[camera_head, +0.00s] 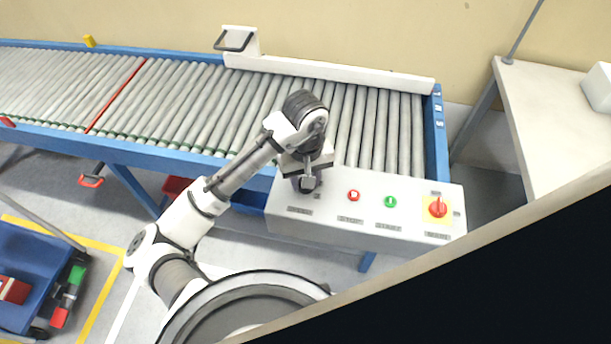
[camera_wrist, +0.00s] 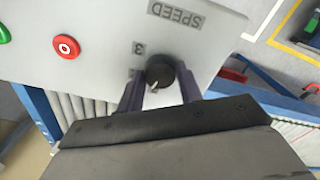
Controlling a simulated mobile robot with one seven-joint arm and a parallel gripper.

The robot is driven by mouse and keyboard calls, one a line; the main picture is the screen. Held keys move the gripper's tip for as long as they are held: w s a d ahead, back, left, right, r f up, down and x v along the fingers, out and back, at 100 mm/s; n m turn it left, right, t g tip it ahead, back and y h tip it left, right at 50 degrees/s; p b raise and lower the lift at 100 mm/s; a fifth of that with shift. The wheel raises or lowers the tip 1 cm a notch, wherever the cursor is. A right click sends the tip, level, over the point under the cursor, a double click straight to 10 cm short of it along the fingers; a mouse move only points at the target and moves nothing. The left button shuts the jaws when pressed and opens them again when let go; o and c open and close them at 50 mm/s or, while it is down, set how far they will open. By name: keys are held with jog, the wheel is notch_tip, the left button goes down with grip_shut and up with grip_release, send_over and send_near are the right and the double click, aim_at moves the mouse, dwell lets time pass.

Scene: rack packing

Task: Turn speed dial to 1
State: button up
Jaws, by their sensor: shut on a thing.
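The speed dial (camera_wrist: 160,70) is a round black knob with a white pointer mark, on the light grey control panel (camera_wrist: 105,22). In the wrist view its mark points toward the bottom of the picture, slightly left. A printed "3" and the word SPEED appear upside down near it; other numbers are not readable. My gripper (camera_wrist: 161,78) has one finger on each side of the knob and is shut on it. In the head view my gripper (camera_head: 308,182) is over the panel's left end and largely hides the dial.
A table (camera_head: 545,110) stands at right.

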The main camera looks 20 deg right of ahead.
jog(key=shift+n, duration=1.5)
jog(key=o, duration=1)
jog(key=shift+r, duration=0.15)
notch_tip(320, 180, up, 14)
jog(key=shift+f+b, duration=0.2)
jog(key=shift+b, duration=0.2)
